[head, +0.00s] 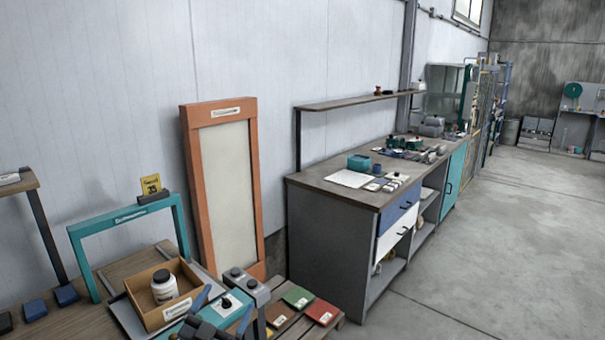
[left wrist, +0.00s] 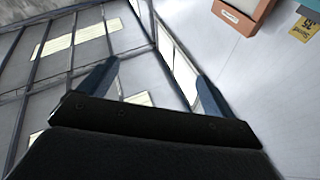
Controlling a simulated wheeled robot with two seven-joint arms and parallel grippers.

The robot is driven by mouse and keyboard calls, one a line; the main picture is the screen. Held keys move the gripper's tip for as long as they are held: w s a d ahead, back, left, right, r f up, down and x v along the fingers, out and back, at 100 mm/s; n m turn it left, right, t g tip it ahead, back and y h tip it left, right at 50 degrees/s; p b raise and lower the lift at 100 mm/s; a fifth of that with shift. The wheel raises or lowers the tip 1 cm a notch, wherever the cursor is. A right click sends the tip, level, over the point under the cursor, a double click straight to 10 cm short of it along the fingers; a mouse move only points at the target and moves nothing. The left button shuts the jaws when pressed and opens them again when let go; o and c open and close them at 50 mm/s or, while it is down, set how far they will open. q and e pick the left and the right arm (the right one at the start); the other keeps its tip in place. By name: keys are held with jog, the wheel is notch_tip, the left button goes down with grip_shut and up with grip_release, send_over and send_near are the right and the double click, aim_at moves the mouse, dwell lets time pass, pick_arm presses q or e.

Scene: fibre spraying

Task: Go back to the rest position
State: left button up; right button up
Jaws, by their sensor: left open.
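My left gripper (head: 227,301) is at the bottom of the head view, its two blue fingers apart and empty. It appears in front of a teal box with a dark knob; I cannot tell the gap between them. In the left wrist view the open fingers (left wrist: 155,82) point up at the ceiling and windows, with nothing between them. My right gripper is in neither view.
A cardboard box (head: 144,310) holding a white jar (head: 164,287) is left of my gripper. A teal frame (head: 128,217) and a tall orange-framed panel (head: 188,150) stand behind. A grey workbench (head: 325,232) stands right; open floor (head: 540,250) lies beyond.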

pick_arm(q)
jog(key=s+a+f+n+g+y, duration=0.3)
jog(key=s+f+y, duration=0.2)
jog(key=f, duration=0.3)
jog(key=s+a+f+n+g+y, duration=0.3)
jog(key=s+f+n+y, duration=0.1)
jog(key=f, duration=0.3)
jog(key=s+d+f+m+g, duration=0.1)
jog(key=s+f+g, duration=0.3)
jog(key=s, duration=0.3)
jog(key=s+f+g+h, duration=0.1)
jog(key=s+f+g, duration=0.25)
jog(key=s, duration=0.35)
jog(key=s+d+f+m+g, duration=0.1)
jog(key=s+f+g, duration=0.25)
jog(key=s, duration=0.45)
jog(key=s+d+f+g, duration=0.1)
jog(key=s+f, duration=0.1)
jog(key=f, duration=1.9)
jog(key=s+d+f+g, duration=0.1)
jog(key=s+d+f, duration=0.1)
jog(key=f, duration=1.9)
jog(key=shift+s+d+f+h, duration=0.15)
jog(key=shift+s+f+h, duration=0.25)
jog(key=shift+s, duration=0.2)
